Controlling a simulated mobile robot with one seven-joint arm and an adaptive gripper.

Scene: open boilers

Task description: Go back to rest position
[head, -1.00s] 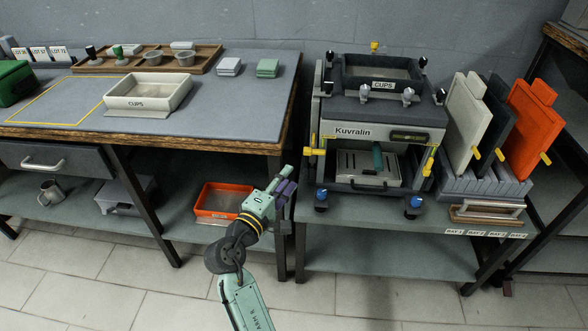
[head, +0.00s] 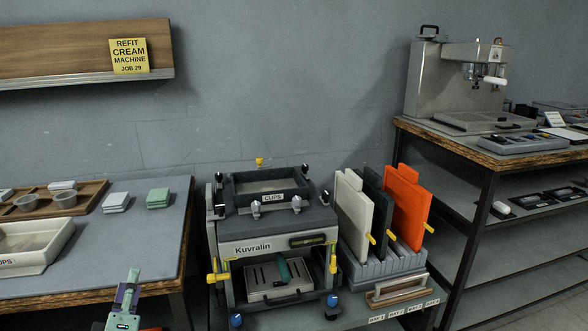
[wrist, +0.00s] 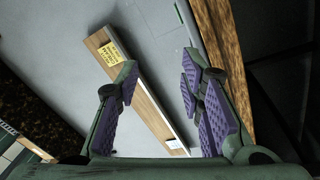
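My gripper (head: 130,296) shows at the bottom left of the head view, in front of the left table's front edge. In the wrist view my gripper (wrist: 160,95) has its two purple-padded fingers spread wide apart, with nothing between them. Beyond the fingers, the wrist view shows the grey wall and the wooden shelf (wrist: 150,108) with its yellow note (wrist: 112,52). The rest of my arm is mostly out of the head view.
The Kuvralin machine (head: 275,248) stands right of my gripper, beside a rack of upright panels (head: 405,210). The left table (head: 120,240) carries a cups tray (head: 45,258). A coffee machine (head: 440,80) stands on the right bench (head: 480,158).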

